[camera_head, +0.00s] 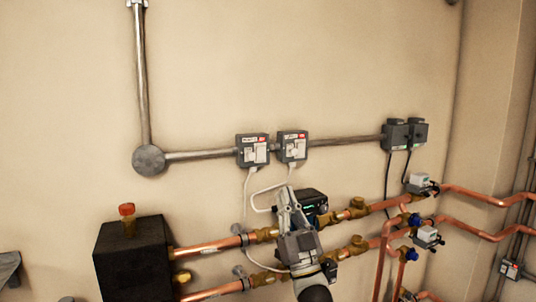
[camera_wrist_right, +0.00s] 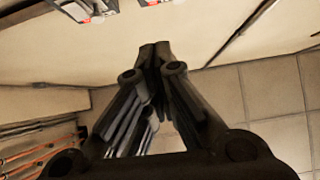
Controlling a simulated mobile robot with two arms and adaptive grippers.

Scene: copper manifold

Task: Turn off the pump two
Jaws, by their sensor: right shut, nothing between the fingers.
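Two grey switch boxes with white and red labels hang side by side on the wall in the head view, a left box (camera_head: 253,150) and a right box (camera_head: 292,146). The label text is too small to read, so I cannot tell which is for pump two. My right gripper (camera_head: 284,192) is shut and empty, with its fingertips a little below the right box in the picture and apart from it. In the right wrist view, the shut fingertips (camera_wrist_right: 155,48) point toward the wall, and the two boxes show at the top edge, cut off. My left gripper is not in view.
A dark pump with a green display (camera_head: 312,203) sits on the copper pipes (camera_head: 215,246), partly behind my right gripper. White cables hang from the boxes. A black tank (camera_head: 133,258) stands at lower left. Two dark sockets (camera_head: 404,134) are further right.

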